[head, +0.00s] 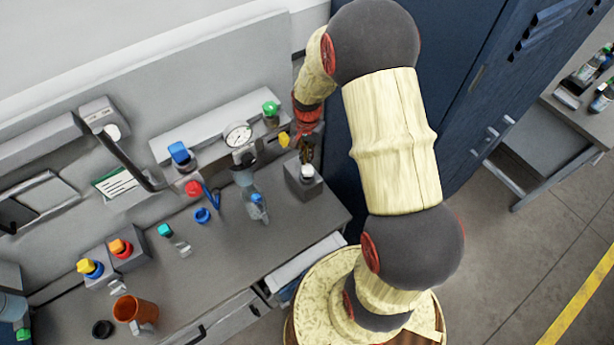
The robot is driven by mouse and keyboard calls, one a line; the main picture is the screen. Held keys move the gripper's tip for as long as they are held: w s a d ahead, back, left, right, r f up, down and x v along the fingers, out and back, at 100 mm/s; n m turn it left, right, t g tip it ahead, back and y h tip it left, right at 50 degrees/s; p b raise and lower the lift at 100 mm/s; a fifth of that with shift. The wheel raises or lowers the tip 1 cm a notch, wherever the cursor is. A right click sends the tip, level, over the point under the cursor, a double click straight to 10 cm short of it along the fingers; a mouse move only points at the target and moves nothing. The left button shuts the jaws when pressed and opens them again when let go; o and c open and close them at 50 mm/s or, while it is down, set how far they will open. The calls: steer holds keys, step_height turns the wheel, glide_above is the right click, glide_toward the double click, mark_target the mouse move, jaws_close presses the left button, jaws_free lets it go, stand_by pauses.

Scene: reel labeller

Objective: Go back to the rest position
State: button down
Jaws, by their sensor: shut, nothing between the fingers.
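My gripper (306,155) is at the end of my arm, at the right end of the workbench (330,215). It points down and its fingers are shut with nothing held. Its fingertips are small in the picture, just above or behind a grey box with a white knob (307,171). I cannot tell whether they touch it. My arm rises from its base at the lower middle and bends over toward the bench's back right corner.
A gauge (237,134), a clear bottle (257,207) and a green knob (270,109) are near my gripper. An orange cup (134,309) stands at the bench's front left. A blue cabinet (470,75) stands close behind my arm.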

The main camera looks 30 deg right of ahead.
steer(key=shift+r+p, duration=0.35)
steer(key=shift+r, duration=0.5)
steer(key=s+a+r+n+t, duration=0.1)
steer(key=s+a+r+n, duration=0.2)
steer(key=r, duration=0.7)
steer(key=s+a+r+n+t, duration=0.15)
steer(key=a+r, duration=0.25)
steer(key=r, duration=0.6)
steer(key=s+a+r+n+t, duration=0.2)
steer(key=s+a+r+n, duration=0.2)
steer(key=s+r, duration=0.3)
steer(key=s+a+r+n+t, duration=0.1)
steer(key=s+a+r+n, duration=0.3)
steer(key=s, duration=0.5)
step_height(320, 180, down, 21)
steer(key=b, duration=2.2)
steer(key=shift+w+d+m, duration=0.25)
steer(key=shift+d+m, duration=0.15)
steer(key=shift+m, duration=0.05)
